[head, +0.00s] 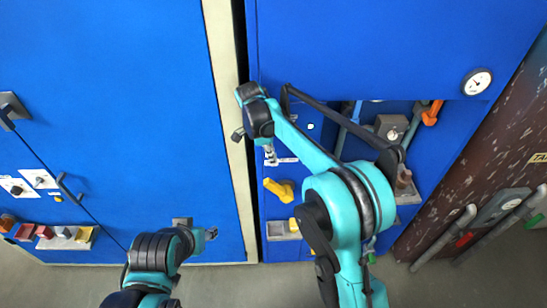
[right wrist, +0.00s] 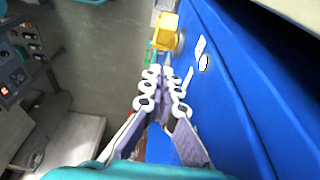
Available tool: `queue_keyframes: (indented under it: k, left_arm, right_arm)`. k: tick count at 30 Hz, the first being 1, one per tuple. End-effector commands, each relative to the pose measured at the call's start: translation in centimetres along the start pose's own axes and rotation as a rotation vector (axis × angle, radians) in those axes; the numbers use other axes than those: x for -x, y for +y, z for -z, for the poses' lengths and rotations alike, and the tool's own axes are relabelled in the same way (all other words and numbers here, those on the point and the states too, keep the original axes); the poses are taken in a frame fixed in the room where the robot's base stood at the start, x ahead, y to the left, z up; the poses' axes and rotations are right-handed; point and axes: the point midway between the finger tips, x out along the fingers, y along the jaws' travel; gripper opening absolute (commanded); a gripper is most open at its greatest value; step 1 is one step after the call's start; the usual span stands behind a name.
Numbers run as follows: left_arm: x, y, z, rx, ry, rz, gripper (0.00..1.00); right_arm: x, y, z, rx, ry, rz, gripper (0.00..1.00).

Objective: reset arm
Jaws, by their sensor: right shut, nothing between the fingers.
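My right gripper (head: 271,158) hangs in front of the blue cabinet, left of my right arm's teal links. In the right wrist view its fingers (right wrist: 161,72) are together with nothing between them. A yellow handle (head: 281,190) on the cabinet is a little below the gripper in the head view. It also shows beyond the fingertips in the right wrist view (right wrist: 167,29), apart from them as far as I can tell.
A large blue panel (head: 120,100) fills the left, with a cream post (head: 229,120) beside it. A round gauge (head: 477,82) is at upper right. Pipes and a grey box (head: 391,127) stand behind my right arm. Grey floor (head: 240,285) is open at the bottom.

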Motion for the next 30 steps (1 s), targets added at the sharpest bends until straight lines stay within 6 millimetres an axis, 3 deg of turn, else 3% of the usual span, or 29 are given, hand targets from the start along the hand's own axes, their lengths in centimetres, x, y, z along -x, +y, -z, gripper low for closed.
queue_keyframes:
  k: [8,14,23,30]
  left_arm:
    - [-0.1,0.0,-0.1,0.0,0.0,0.0,0.44]
    - [-1.2,0.0,-0.9,0.0,0.0,0.0,0.44]
    - [-3.8,0.0,-2.7,0.0,0.0,0.0,0.44]
    - [-5.8,0.0,-4.1,0.0,0.0,0.0,0.44]
  right_arm:
    - [0.1,0.1,0.2,0.009,-0.003,0.003,0.0]
    - [0.8,2.5,3.3,0.167,-0.042,0.061,0.0]
    - [0.6,10.9,10.0,0.621,-0.069,0.273,0.0]
    - [-2.7,18.8,13.1,0.967,0.02,0.457,0.0]
